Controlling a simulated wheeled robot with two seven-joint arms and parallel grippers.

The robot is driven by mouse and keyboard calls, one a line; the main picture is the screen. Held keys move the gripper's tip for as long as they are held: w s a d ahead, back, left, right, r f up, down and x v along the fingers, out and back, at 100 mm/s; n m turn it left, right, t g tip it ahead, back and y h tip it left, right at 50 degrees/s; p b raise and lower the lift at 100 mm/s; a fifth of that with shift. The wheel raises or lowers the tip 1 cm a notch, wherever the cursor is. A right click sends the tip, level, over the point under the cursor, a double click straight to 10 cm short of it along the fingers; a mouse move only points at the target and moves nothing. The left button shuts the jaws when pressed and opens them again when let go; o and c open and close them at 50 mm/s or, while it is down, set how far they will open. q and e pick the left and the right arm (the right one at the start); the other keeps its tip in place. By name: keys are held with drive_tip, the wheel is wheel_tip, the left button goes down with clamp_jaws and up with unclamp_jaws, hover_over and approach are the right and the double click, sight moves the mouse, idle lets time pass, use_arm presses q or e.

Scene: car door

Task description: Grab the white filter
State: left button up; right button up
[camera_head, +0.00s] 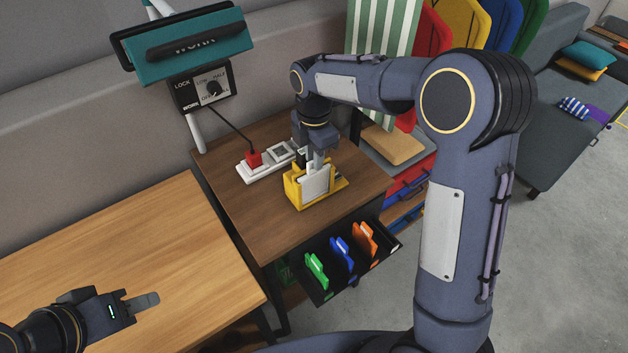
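The white filter (316,184) is a flat white panel standing upright in a yellow holder (294,194) on the dark wooden cabinet top. My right gripper (316,166) points down at the filter's top edge, with its fingers at or around that edge. The fingertips are small and partly hidden, so I cannot tell whether they grip it. My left gripper (147,301) is at the lower left above the light wooden table, apart from the filter. Its fingers overlap in this view, so its opening is unclear.
A white power strip (264,169) with a red plug lies behind the holder. A teal lamp and a switch box (203,88) stand at the back left. An open drawer (325,289) with green, blue and orange items juts out in front. The light table (130,240) is bare.

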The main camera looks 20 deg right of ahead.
drive_tip(key=shift+f, duration=0.45)
drive_tip(key=shift+c, duration=0.3)
clamp_jaws()
